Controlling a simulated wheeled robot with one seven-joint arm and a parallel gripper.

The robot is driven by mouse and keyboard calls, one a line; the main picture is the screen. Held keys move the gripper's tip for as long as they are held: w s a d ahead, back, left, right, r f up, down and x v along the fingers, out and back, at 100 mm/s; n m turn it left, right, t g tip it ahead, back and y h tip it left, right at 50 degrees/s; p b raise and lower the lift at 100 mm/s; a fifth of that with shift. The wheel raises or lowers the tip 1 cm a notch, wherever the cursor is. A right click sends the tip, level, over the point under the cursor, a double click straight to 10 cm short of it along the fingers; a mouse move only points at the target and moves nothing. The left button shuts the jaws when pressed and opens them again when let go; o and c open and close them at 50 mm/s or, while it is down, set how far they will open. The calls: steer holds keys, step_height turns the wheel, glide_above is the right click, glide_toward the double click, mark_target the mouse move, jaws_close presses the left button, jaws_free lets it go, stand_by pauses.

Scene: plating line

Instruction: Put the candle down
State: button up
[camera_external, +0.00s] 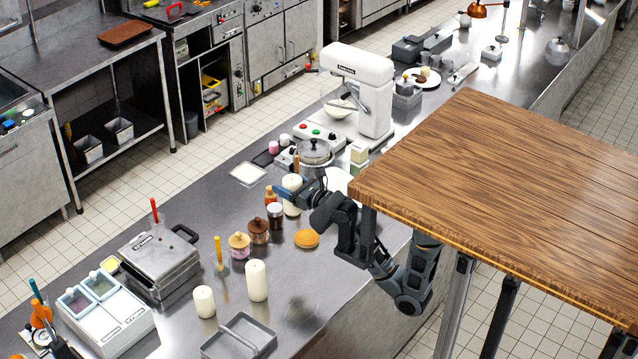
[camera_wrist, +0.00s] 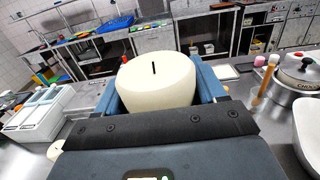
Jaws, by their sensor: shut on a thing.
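A white candle (camera_external: 292,207) with a dark wick is upright between the blue fingers of my gripper (camera_external: 285,193), over the steel counter. In the wrist view the candle (camera_wrist: 156,85) fills the space between the two fingers (camera_wrist: 157,92), which press it from both sides. Its lower part is hidden there. I cannot tell whether its base touches the counter. Two more white candles, a tall one (camera_external: 256,281) and a shorter one (camera_external: 204,301), stand upright on the counter nearer the camera.
Beside the held candle stand small jars (camera_external: 275,214) and a bun (camera_external: 306,239). A lidded pot (camera_external: 314,158) and a white mixer (camera_external: 362,90) are behind it. A grey tray (camera_external: 239,338) lies near the front. A wooden tabletop (camera_external: 500,170) overhangs at right.

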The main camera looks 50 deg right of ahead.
steer(key=s+a+n+g+y+b, duration=0.2)
steer(key=s+a+n+y, duration=0.3)
steer(key=a, duration=1)
steer(key=s+a+n+g+y+b, duration=0.15)
steer(key=s+a+y, duration=0.4)
steer(key=a, duration=0.95)
steer(key=s+a+f+b, duration=0.1)
steer(key=a+f, duration=1)
steer(key=f, duration=0.4)
steer(key=shift+f, duration=0.3)
steer(key=shift+s+a+f+n, duration=0.1)
steer(key=shift+n, duration=0.15)
steer(key=o, duration=1.3)
steer(key=shift+f, duration=0.1)
